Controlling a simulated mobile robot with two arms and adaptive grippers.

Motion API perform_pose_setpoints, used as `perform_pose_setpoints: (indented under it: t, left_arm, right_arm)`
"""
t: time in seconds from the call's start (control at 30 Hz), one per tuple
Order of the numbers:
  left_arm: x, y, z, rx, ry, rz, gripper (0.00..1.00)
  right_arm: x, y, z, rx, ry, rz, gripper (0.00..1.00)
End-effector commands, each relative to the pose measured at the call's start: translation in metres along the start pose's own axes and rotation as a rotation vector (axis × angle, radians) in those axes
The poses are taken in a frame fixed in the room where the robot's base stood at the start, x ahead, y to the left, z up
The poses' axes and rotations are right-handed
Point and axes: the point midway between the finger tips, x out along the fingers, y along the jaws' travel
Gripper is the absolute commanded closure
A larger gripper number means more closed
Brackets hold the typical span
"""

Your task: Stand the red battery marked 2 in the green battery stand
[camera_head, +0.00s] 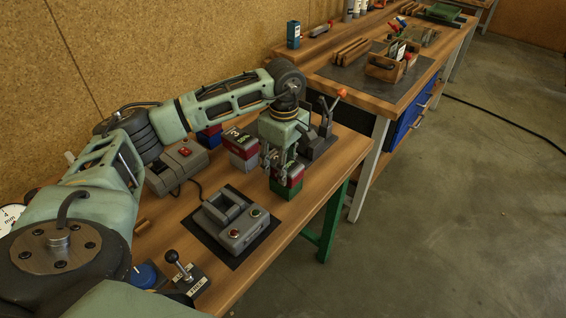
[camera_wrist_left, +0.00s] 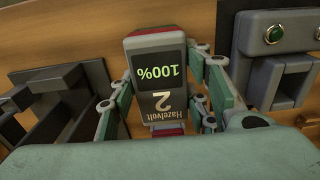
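The red battery (camera_head: 292,172) has a red top and a dark face. The green battery stand (camera_head: 287,188) is directly below the battery, near the bench's right edge. The battery looks upright at the stand; the fingers partly hide it, and I cannot tell how deep it sits. My right gripper is out of view.
A grey device with buttons (camera_head: 236,220) lies on a dark mat in front. A charger-like box (camera_head: 178,166) and a lever fixture (camera_head: 320,138) flank the area.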

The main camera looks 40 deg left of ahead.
Motion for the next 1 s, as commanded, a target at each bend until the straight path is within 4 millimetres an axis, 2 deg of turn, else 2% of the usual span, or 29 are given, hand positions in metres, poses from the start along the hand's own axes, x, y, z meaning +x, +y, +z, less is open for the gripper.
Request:
perform_pose_setpoints:
  t: [0.03, 0.2, 0.57, 0.77, 1.0]
  left_arm:
    - [-0.001, 0.0, 0.0, 0.0, 0.0, 0.002, 0.51]
    - [-0.001, 0.0, 0.0, 0.0, 0.0, 0.001, 0.36]
    - [-0.003, 0.0, 0.0, 0.0, 0.0, 0.0, 0.36]
    - [-0.033, 0.001, 0.0, 0.0, 0.0, 0.005, 0.36]
    - [-0.085, 0.001, 0.0, 0.0, 0.0, 0.005, 0.36]
  right_arm:
    - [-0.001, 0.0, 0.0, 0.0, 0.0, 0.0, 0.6]
    - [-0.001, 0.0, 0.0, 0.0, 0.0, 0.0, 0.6]
    - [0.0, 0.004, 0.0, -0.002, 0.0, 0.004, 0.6]
    - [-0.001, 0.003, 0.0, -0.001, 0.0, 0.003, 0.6]
    - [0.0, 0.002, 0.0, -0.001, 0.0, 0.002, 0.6]
